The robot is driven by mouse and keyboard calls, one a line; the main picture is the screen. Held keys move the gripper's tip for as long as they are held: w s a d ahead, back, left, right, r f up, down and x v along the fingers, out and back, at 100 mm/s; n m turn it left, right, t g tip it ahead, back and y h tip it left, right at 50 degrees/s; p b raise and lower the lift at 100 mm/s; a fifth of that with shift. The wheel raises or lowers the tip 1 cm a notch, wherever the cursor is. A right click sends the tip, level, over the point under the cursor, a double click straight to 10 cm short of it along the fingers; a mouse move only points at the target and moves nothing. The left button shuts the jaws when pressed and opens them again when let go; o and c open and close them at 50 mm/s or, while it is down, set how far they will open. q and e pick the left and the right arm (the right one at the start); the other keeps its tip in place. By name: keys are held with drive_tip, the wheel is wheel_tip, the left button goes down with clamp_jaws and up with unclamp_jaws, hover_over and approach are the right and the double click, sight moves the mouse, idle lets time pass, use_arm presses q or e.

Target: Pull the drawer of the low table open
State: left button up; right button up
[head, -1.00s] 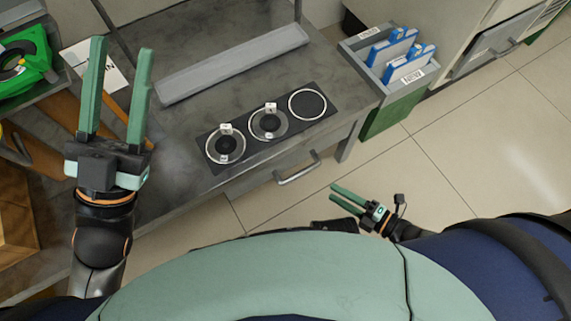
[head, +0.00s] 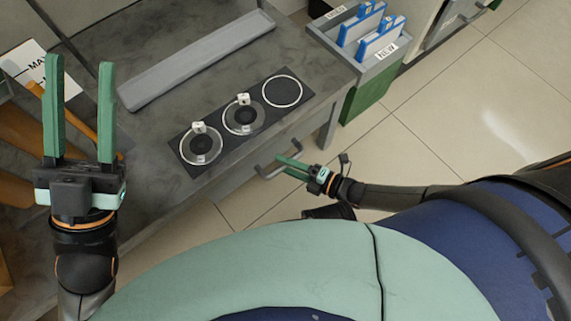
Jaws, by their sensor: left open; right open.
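The low grey table (head: 130,189) fills the left and middle of the head view. Its drawer (head: 237,178) is in the front side, below the top, and looks shut. The metal bar handle (head: 268,174) sticks out from the drawer front. My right gripper (head: 287,166) is open, with its green fingertips at the right end of the handle; I cannot tell whether they touch it or lie around it. My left gripper (head: 79,105) is open and empty, raised over the left part of the table with its fingers pointing away from me.
A black plate with three round places (head: 242,117) and a long grey tray (head: 197,60) lie on the table. A grey bin with blue items (head: 352,70) stands at the table's right end. Tiled floor (head: 440,110) to the right is clear.

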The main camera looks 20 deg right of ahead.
drive_tip(key=shift+w+a, duration=0.1)
drive_tip(key=shift+w, duration=0.05)
drive_tip(key=shift+c, duration=0.2)
clamp_jaws()
idle(1.2)
